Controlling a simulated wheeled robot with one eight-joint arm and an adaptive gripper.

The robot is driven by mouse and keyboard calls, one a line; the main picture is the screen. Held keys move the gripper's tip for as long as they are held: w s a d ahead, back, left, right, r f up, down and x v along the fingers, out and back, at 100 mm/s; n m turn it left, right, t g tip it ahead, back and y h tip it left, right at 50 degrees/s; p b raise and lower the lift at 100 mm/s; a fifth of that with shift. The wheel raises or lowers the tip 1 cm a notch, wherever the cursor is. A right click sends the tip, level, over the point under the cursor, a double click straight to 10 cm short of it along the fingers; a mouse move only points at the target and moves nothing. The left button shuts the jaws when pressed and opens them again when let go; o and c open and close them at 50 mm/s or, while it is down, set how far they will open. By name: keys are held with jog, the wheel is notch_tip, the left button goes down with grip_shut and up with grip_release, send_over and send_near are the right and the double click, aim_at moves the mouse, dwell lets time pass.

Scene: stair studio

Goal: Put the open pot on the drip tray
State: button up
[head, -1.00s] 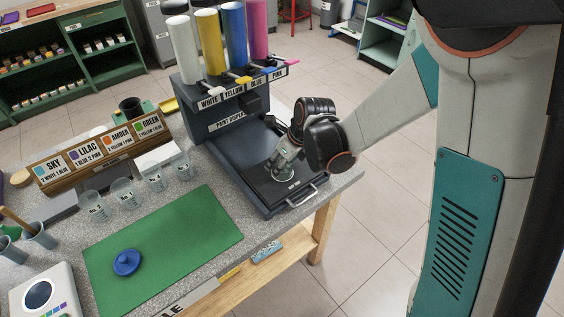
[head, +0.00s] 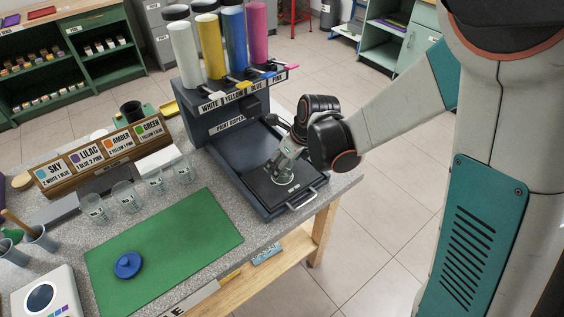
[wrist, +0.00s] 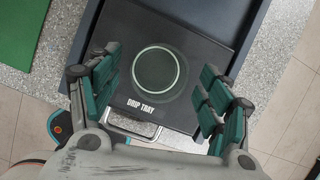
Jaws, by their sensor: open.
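The open pot (wrist: 155,68) shows from above in the wrist view as a clear, pale round rim. It stands on the black drip tray (wrist: 190,113), inside the tray's edges. In the head view the clear pot (head: 281,176) is on the drip tray (head: 262,190) in front of the paint dispenser, partly hidden by my gripper (head: 284,160). My gripper (wrist: 160,92) is open, its teal-padded fingers apart on both sides of the pot with gaps between. A blue lid (head: 128,265) lies on the green mat (head: 195,238).
The paint dispenser (head: 228,125) with several colour tubes rises behind the tray. Several clear pots (head: 155,181) stand to the left, before the colour card rack (head: 100,158). The tray's metal handle (head: 302,199) is near the bench edge.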

jog(key=s+d+r+n+t+h+p, duration=0.1)
jog(key=s+d+r+n, duration=0.5)
jog(key=r, duration=0.3)
jog(key=s+d+r+n+t+h+p, duration=0.1)
jog(key=s+d+r+n+p, duration=0.1)
jog(key=s+d+r+n, duration=0.45)
jog(key=s+d+r+n+t, duration=0.1)
jog(key=s+r+n, duration=0.1)
jog(key=n, duration=0.5)
jog(key=s+d+r+n+h, duration=0.1)
jog(key=s+d+r+n, duration=0.1)
jog(key=s+n, duration=0.3)
jog(key=shift+s+d+r+n+t, duration=0.2)
jog(key=shift+s+r+n+t, duration=0.15)
jog(key=shift+r+n, duration=0.7)
jog(key=shift+f, duration=0.2)
jog(key=shift+c, duration=0.2)
